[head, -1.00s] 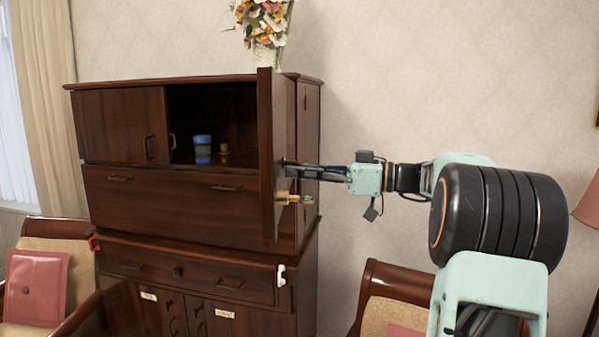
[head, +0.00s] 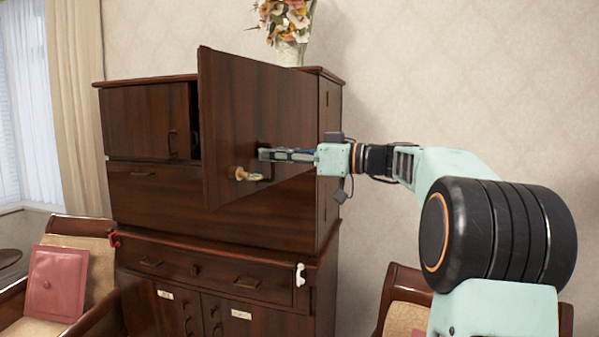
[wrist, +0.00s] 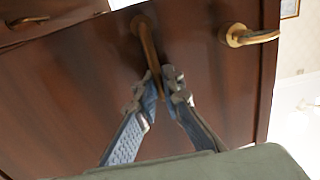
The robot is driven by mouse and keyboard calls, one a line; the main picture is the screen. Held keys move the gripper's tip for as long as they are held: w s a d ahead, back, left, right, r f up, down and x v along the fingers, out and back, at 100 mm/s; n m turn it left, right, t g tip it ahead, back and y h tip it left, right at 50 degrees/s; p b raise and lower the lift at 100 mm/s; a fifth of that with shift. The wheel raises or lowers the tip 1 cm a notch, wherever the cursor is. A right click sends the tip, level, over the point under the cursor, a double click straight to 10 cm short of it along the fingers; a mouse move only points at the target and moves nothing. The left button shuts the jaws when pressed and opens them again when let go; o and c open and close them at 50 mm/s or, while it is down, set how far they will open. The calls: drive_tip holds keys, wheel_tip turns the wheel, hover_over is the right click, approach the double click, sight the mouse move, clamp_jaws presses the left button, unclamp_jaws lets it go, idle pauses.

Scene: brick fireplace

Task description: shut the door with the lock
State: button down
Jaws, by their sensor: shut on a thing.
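The door with the lock (head: 235,95) is a dark wooden cabinet door at the upper right of the cabinet. It stands partly open, its free edge out toward me, and fills most of the wrist view (wrist: 75,90). A brass lock piece (head: 243,174) sticks out near its lower free corner and also shows at the upper right of the wrist view (wrist: 248,36). My gripper (head: 264,154) is at the door's face beside the lock. In the wrist view its fingers (wrist: 158,82) are shut on the door's bar handle (wrist: 147,40), near one end.
The left upper door (head: 140,118) is shut; only a dark strip of the compartment shows beside it. A flower vase (head: 290,50) stands on top. Armchairs stand at the left (head: 75,275) and lower right (head: 400,295). The space before the open door looks free.

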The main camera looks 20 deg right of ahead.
drive_tip(key=w+d+x, duration=0.1)
drive_tip(key=x, duration=0.9)
drive_tip(key=shift+w+a+b, duration=0.2)
drive_tip(key=shift+w+b, duration=0.1)
drive_tip(key=shift+w, duration=0.15)
drive_tip(key=c, duration=2.4)
unclamp_jaws()
drive_tip(key=shift+s+d, duration=0.1)
drive_tip(key=shift+d, duration=0.05)
drive_tip(key=v, duration=1.1)
drive_tip(key=shift+s+d, duration=0.2)
drive_tip(key=shift+d, duration=0.15)
drive_tip(key=shift+c, duration=0.3)
